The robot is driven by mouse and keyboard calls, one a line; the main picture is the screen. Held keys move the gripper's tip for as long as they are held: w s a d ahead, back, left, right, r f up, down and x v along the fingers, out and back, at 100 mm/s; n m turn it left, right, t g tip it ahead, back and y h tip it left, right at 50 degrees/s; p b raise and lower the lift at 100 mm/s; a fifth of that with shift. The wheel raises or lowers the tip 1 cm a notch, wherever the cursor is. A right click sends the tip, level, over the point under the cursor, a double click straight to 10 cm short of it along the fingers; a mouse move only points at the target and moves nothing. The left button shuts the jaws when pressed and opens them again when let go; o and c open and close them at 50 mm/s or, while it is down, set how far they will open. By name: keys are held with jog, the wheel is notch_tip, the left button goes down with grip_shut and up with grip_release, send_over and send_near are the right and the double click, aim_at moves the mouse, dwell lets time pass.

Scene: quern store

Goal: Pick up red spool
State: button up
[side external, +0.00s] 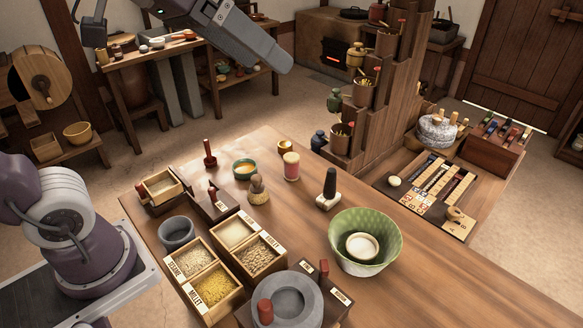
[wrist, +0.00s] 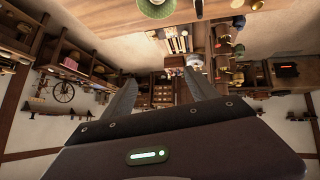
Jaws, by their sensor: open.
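What looks like the red spool (side external: 291,168), a small upright cylinder with a pinkish-red middle and pale ends, stands on the wooden table (side external: 400,250) in the side view. It is near the far edge, right of a small green bowl (side external: 243,170). My gripper (wrist: 160,88) shows in the wrist view with its two dark fingers apart and nothing between them. In the side view a grey part of my arm is high at the top, well above and away from the spool. I cannot make out the spool in the wrist view.
A black-handled stamp (side external: 329,190) on a white base stands right of the spool. A green bowl (side external: 342,225), a stone mortar (side external: 287,302) and grain boxes (side external: 212,290) are nearer. A stepped wooden tower (side external: 395,95) rises behind. The table around the spool's front is fairly clear.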

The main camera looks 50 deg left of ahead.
jog(key=w+r+n+t, duration=0.25)
jog(key=w+r, duration=0.25)
jog(key=w, duration=0.8)
jog(key=n+g+y, duration=0.4)
jog(key=n+y, duration=0.5)
jog(key=y, duration=0.5)
send_over(292, 163)
notch_tip(292, 163, down, 15)
jog(key=shift+t, duration=0.35)
jog(key=f, duration=2.3)
jog(key=d+f, duration=0.1)
jog(key=f, duration=1.1)
jog(key=shift+s, duration=0.35)
jog(key=x, duration=0.3)
jog(key=f+x, duration=0.1)
jog(key=x, duration=0.3)
jog(key=shift+w+d, duration=0.1)
jog(key=shift+r, duration=0.1)
jog(key=c, duration=1.3)
